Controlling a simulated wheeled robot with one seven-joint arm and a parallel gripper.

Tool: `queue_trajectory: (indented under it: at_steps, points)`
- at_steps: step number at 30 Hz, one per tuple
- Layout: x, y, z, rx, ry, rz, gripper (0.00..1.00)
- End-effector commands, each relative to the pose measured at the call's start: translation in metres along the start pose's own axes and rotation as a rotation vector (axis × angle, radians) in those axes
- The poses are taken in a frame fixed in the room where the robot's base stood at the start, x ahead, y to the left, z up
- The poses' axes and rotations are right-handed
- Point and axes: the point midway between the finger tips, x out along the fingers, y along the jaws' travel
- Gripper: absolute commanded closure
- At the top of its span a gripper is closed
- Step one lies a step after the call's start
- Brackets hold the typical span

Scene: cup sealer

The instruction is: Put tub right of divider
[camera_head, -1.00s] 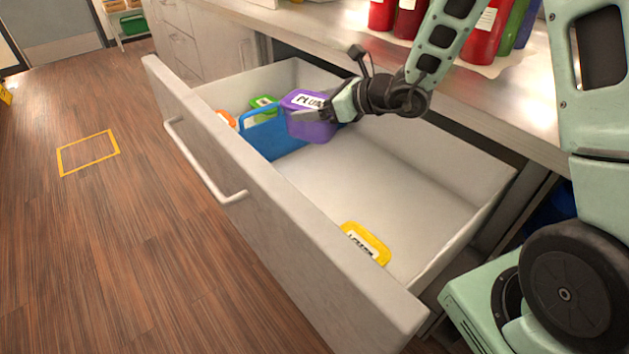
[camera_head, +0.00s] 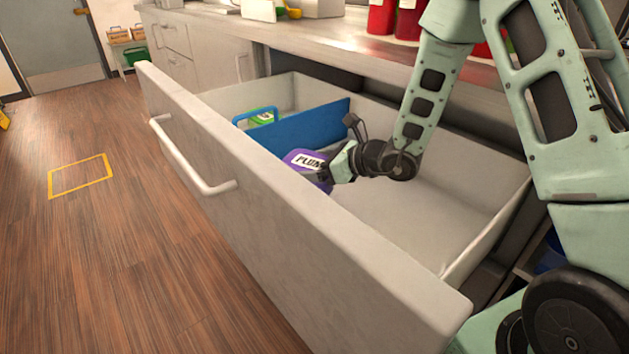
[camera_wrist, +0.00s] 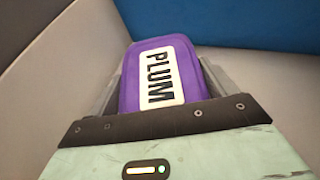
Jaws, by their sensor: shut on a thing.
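A purple tub (camera_head: 303,161) with a white PLUM label is inside the open drawer, to the right of the blue divider (camera_head: 305,126). My gripper (camera_head: 326,172) is shut on this tub. In the wrist view the purple tub (camera_wrist: 158,85) sits between the two fingers, and the blue divider (camera_wrist: 245,22) stands just beyond it. I cannot tell if the tub touches the drawer floor, because the drawer front hides its lower part. A green tub (camera_head: 263,118) lies left of the divider, mostly hidden.
The open drawer (camera_head: 270,190) has a high front panel with a bar handle (camera_head: 190,160). The drawer's right part shows bare floor (camera_head: 425,205), its front portion hidden. The counter (camera_head: 330,38) overhangs behind, with red bottles (camera_head: 382,17) on it.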

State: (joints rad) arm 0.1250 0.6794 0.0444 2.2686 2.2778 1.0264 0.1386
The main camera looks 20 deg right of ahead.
Motion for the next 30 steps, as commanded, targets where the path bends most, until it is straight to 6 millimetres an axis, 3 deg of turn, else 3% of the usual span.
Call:
queue_trajectory:
  at_steps: [9, 21, 22, 23, 30]
  points:
    - [0.014, 0.001, -0.034, 0.001, 0.0, 0.002, 0.54]
    - [0.016, 0.0, -0.037, -0.001, -0.002, 0.001, 0.54]
    - [0.015, 0.001, -0.037, 0.0, 0.0, 0.001, 0.11]
    - [0.015, 0.001, -0.037, 0.0, 0.0, 0.001, 0.02]
    - [0.015, 0.001, -0.036, 0.0, 0.001, 0.001, 0.0]
